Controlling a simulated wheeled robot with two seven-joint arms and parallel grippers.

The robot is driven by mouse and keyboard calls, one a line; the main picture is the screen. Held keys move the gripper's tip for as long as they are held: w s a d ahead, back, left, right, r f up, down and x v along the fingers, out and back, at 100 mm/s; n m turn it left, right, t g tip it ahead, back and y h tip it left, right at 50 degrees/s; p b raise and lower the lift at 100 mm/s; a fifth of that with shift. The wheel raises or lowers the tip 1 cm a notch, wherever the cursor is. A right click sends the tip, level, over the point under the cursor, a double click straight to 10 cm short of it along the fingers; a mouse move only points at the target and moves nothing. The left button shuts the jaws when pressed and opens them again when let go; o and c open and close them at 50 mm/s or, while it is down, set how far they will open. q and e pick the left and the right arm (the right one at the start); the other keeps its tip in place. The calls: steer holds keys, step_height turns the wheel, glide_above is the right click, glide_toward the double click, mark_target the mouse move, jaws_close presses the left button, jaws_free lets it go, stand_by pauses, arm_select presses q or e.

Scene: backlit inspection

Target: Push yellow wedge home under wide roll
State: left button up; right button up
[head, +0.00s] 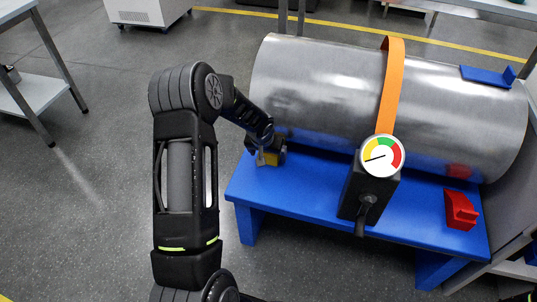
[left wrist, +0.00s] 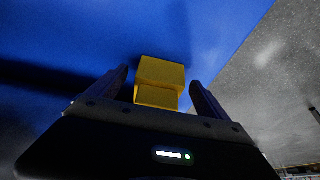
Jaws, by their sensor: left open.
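A wide silvery metal roll (head: 320,95) lies on its side on a blue stand (head: 310,195). The yellow wedge (head: 270,158) is on the stand at the roll's front left; my gripper partly hides it in the head view. In the left wrist view the yellow wedge (left wrist: 160,82) stands between the fingers, against the blue surface. My left gripper (head: 268,150) is open around the wedge, and gaps show beside it in the left wrist view (left wrist: 160,90). Whether the wedge touches the roll cannot be told. My right gripper is not in view.
An orange strap (head: 391,85) crosses the roll to a dark tensioner with a round gauge (head: 382,156). A red wedge (head: 461,210) sits on the stand's right.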

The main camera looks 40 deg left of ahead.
arm_select(q)
steer(key=p+v, duration=0.1)
steer(key=v, duration=0.5)
stand_by(0.5)
